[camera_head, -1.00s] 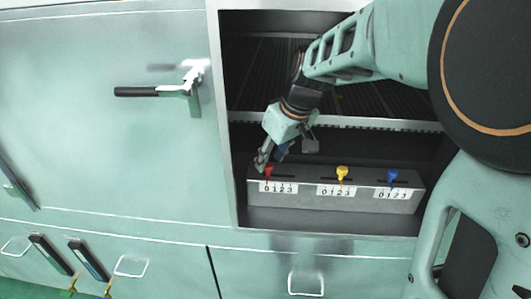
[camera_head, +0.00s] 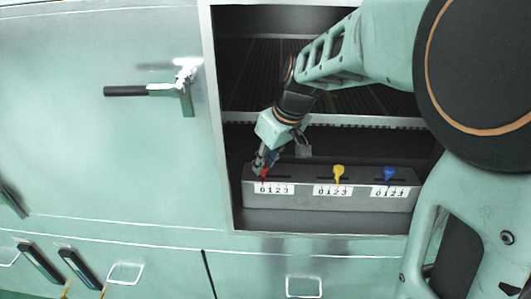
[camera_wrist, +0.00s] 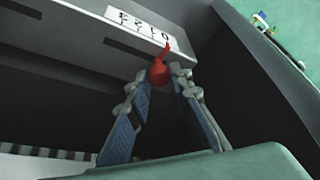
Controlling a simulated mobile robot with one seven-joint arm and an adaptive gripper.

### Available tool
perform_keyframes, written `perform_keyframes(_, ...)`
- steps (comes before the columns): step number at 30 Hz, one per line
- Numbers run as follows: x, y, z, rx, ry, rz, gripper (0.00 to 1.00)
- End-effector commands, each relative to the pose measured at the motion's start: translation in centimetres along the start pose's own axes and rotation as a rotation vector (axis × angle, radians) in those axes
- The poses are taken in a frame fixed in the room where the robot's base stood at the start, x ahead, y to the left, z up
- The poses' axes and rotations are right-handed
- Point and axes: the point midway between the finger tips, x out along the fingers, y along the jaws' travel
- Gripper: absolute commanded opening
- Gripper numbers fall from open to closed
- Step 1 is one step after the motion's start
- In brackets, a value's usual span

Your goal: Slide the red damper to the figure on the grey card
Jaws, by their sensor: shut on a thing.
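The red damper (camera_head: 263,173) is a small knob with a pointer in the left slot of a grey box. Its pointer is near the 0 end of a white 0–3 scale (camera_head: 274,188). My gripper (camera_head: 261,163) is shut on the red damper from above. In the wrist view, the red damper (camera_wrist: 158,72) sits between the two fingertips (camera_wrist: 159,79), and the scale (camera_wrist: 140,26) appears upside down beyond it. I cannot make out a grey card in either view.
The grey box (camera_head: 325,202) also carries a yellow damper (camera_head: 338,171) and a blue damper (camera_head: 389,173), each above its own scale. The box stands inside an open cabinet bay, below a rack edge (camera_head: 350,121). A closed door with a handle (camera_head: 150,90) is at left.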

Motion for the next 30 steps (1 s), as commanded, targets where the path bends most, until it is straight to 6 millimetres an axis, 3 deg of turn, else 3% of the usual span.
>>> perform_keyframes(10,-0.4,1.5,1.3,0.003,0.001,0.002,0.0)
perform_keyframes(17,-0.6,1.4,1.3,0.001,0.001,0.0,0.0)
perform_keyframes(18,-0.6,1.4,1.3,0.001,0.001,0.0,0.22)
perform_keyframes(22,-0.6,1.4,1.3,0.001,0.001,0.0,0.36)
perform_keyframes(30,-0.6,1.4,1.3,0.0,0.001,0.0,0.36)
